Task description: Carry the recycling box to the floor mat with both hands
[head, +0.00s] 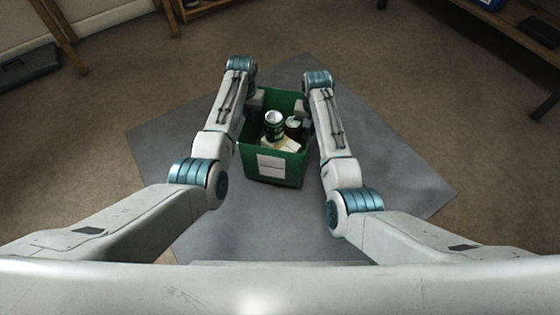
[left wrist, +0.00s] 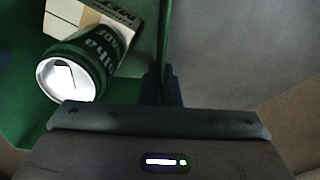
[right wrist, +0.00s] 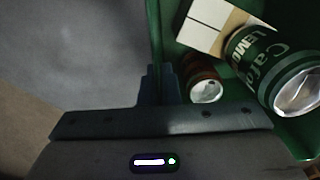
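The green recycling box (head: 272,178) has a white label on its front and stands upright over the grey floor mat (head: 390,180). I cannot tell whether its base touches the mat. My left gripper (head: 256,101) is at the box's left wall; in the left wrist view its fingers (left wrist: 163,85) are close together on that wall. My right gripper (head: 303,105) is at the right wall; in the right wrist view its fingers (right wrist: 158,85) are close together on the wall. Inside are a green can (left wrist: 75,70), a brown can (right wrist: 202,80) and a pale carton (right wrist: 215,22).
The mat lies on brown carpet (head: 95,205) with bare mat on both sides of the box. A wooden shelf (head: 515,30) stands at the upper right. Wooden legs (head: 62,35) and a dark case (head: 28,66) are at the upper left.

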